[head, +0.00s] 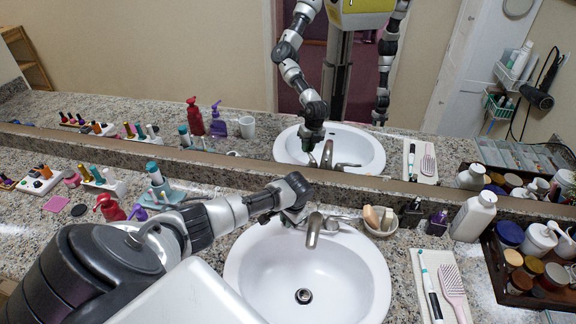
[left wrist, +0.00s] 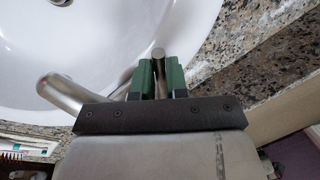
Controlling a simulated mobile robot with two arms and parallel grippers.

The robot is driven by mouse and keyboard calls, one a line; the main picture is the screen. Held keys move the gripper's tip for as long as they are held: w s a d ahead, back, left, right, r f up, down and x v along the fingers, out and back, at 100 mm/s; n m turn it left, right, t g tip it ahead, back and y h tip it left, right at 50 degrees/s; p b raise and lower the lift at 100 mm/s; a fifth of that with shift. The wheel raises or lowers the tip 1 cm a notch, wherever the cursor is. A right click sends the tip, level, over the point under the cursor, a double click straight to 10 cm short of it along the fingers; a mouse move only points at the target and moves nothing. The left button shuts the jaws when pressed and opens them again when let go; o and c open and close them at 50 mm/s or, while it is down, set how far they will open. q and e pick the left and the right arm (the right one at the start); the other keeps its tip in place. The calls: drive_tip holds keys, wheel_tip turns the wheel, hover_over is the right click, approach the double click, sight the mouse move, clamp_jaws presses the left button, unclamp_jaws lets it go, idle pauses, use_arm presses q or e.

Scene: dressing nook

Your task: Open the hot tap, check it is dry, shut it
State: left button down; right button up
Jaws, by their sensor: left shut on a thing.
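The white sink (head: 243,287) is set in the granite counter, with a metal spout (head: 313,230) at its back edge. My left gripper (head: 296,213) is at the left side of the spout, over the left tap handle, which it mostly hides in the head view. In the left wrist view, the green fingers of my left gripper (left wrist: 160,80) are shut on the metal tap handle (left wrist: 159,56). The spout (left wrist: 62,93) shows beside them. No water shows at the spout or in the basin. My right gripper is not directly in view.
A soap dish (head: 380,222) and a small dark bottle (head: 411,212) stand right of the spout. A white bottle (head: 474,217) and a tray of jars (head: 497,275) are farther right. A red pump bottle (head: 110,208) stands left, behind my arm. A mirror (head: 240,60) backs the counter.

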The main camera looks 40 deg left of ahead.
use_arm(q)
drive_tip(key=shift+w+a+r, duration=0.1)
drive_tip(key=shift+a+r, duration=0.05)
drive_tip(key=shift+a, duration=0.05)
drive_tip(key=c, duration=1.4)
unclamp_jaws()
drive_tip(key=shift+o, duration=1.4)
drive_tip(key=shift+d, duration=0.1)
wheel_tip(320, 180, up, 10)
drive_tip(key=d, duration=0.2)
drive_tip(key=shift+r+b, duration=0.2)
drive_tip(key=shift+b, duration=0.15)
drive_tip(key=shift+s, duration=0.2)
